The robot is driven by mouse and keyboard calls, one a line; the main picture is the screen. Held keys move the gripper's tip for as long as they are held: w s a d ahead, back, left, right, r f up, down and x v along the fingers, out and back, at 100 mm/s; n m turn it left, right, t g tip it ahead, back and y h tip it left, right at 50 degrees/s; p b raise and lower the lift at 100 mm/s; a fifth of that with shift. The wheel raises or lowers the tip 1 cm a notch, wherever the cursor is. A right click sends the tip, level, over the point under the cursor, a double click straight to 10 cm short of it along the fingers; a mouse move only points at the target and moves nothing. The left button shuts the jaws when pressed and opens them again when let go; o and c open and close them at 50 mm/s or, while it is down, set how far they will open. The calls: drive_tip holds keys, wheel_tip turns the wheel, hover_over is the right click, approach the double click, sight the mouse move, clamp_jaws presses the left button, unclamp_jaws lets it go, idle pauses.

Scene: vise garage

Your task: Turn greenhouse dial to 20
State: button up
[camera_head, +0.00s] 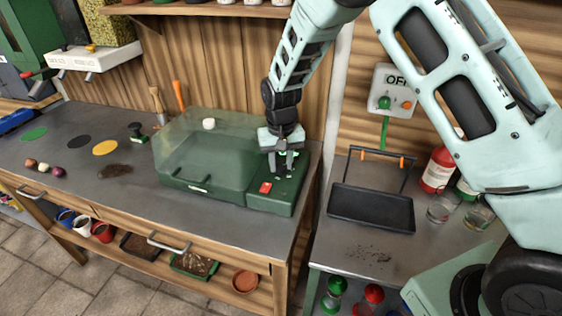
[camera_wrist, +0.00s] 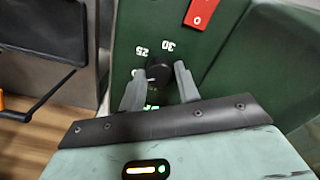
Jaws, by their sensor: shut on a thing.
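The greenhouse (camera_head: 205,160) is a dark green box with a clear greenish cover, standing on the grey workbench. Its control panel (camera_head: 285,200) is at its right end. My gripper (camera_head: 284,168) points down over this panel. In the wrist view my gripper (camera_wrist: 160,82) is shut on the black dial (camera_wrist: 158,68), with one grey finger on each side. White marks 25 and 30 show beside the dial. Another mark at the left is partly covered, and a green mark shows between the fingers. The dial's pointer cannot be made out.
A red switch (camera_wrist: 201,14) marked 0 is on the panel near the dial. Small tools stand left of the greenhouse.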

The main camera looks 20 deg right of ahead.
sight(281, 165)
idle(0.4)
drive_tip(key=o, duration=1)
wheel_tip(281, 165, up, 18)
drive_tip(key=shift+f+b, duration=0.25)
drive_tip(key=shift+b, duration=0.95)
drive_tip(key=s+a+n+y, duration=0.15)
drive_tip(key=s+a, duration=0.25)
drive_tip(key=s, duration=0.4)
drive_tip(key=s+a+n, duration=0.3)
drive_tip(key=s+a, duration=0.1)
drive_tip(key=s, duration=0.5)
drive_tip(key=s+f+n, duration=0.1)
drive_tip(key=s, duration=0.4)
drive_tip(key=s+d+f+n, duration=0.1)
drive_tip(key=s+n, duration=0.1)
drive_tip(key=s, duration=0.4)
drive_tip(key=s+d+f+n+h, duration=0.1)
drive_tip(key=s, duration=0.5)
drive_tip(key=shift+f+n, duration=0.25)
drive_tip(key=shift+f, duration=0.15)
